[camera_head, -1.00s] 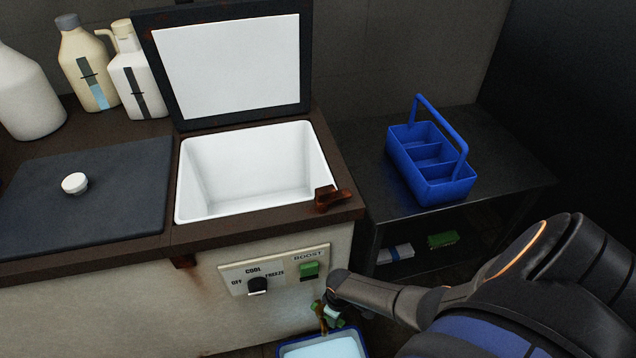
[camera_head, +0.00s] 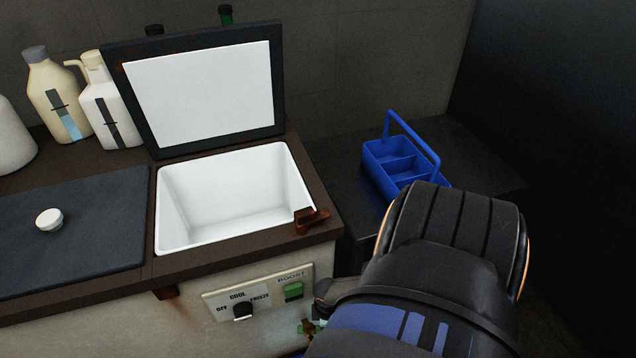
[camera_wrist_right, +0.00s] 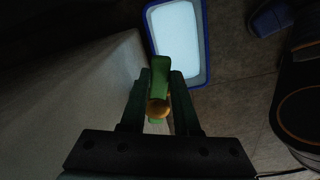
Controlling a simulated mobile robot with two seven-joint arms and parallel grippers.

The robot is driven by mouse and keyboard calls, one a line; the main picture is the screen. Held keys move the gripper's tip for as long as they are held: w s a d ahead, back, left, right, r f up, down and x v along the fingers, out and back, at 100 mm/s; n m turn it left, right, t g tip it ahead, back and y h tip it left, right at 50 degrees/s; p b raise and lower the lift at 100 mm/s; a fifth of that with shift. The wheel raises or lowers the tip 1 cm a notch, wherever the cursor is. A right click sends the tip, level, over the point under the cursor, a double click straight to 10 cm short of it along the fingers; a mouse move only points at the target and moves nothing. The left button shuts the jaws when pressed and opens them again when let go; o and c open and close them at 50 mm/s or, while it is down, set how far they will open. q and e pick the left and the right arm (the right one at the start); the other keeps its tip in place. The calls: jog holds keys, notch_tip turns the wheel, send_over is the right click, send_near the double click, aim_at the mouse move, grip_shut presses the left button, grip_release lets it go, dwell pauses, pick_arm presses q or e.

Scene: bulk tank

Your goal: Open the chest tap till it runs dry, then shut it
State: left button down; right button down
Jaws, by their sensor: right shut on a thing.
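The chest (camera_head: 200,340) stands open, its white inner tub (camera_head: 232,195) empty as far as I see, with the lid (camera_head: 200,95) raised. The tap (camera_wrist_right: 158,108), brass with a green handle, sits low at the chest's side. My right gripper (camera_wrist_right: 161,80) is shut on the green handle, one finger on each side. In the head view only a bit of the tap (camera_head: 307,327) shows beside my right arm. A blue-rimmed tray (camera_wrist_right: 207,50) with pale liquid lies on the floor below the tap. I cannot make out a stream. My left gripper is not in view.
A control panel (camera_head: 220,299) with a black knob (camera_head: 243,310) and green boost switch (camera_head: 293,291) is on the chest front. A blue caddy (camera_head: 388,163) stands on the dark side table (camera_head: 465,150). Bottles (camera_head: 58,95) stand at the back left.

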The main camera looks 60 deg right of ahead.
jog(key=shift+w+d+n, duration=0.1)
jog(key=shift+d+n, duration=0.05)
jog(key=shift+n, duration=0.15)
dwell(0.4)
jog(key=c, duration=0.9)
grip_release()
jog(key=shift+o, duration=1.3)
